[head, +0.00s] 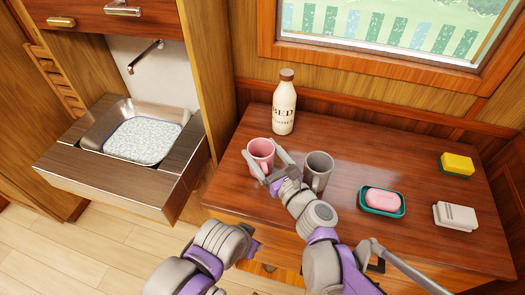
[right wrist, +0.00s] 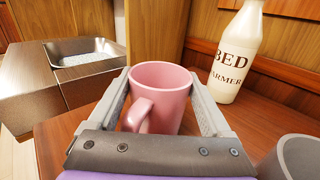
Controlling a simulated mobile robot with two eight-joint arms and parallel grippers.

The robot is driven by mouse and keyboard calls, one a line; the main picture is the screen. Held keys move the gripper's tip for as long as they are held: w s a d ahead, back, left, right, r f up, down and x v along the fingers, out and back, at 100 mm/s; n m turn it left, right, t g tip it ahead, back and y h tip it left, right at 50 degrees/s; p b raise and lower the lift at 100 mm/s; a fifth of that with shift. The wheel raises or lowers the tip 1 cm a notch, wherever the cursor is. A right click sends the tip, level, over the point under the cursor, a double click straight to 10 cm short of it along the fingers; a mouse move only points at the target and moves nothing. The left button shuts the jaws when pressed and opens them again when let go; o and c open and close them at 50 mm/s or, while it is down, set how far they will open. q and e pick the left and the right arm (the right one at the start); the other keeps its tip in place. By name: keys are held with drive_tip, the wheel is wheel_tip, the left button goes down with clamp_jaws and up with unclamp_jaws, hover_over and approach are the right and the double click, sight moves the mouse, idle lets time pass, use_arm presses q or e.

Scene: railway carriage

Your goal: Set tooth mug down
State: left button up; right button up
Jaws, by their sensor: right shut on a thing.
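A pink mug (head: 261,148) is upright at the left part of the wooden table top. My right gripper (head: 268,168) is shut on it. In the right wrist view the pink mug (right wrist: 158,92) sits between the two fingers, with its handle toward the wrist. Its base is hidden there, and I cannot tell whether it touches the table. A grey mug (head: 318,170) stands just to the right of my right gripper.
The wooden table (head: 400,165) also bears a cream bottle (head: 284,108) behind the mugs. A pink soap in a green dish (head: 382,211), a yellow sponge (head: 457,163) and a white block (head: 455,215) are at right. A metal sink (head: 107,112) is at left.

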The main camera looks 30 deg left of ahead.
drive_tip(key=shift+f, duration=0.3)
drive_tip(key=o, duration=1.5)
wheel_tip(320, 180, up, 10)
drive_tip(key=shift+r+p, duration=0.1)
drive_tip(key=shift+p, duration=1)
clamp_jaws()
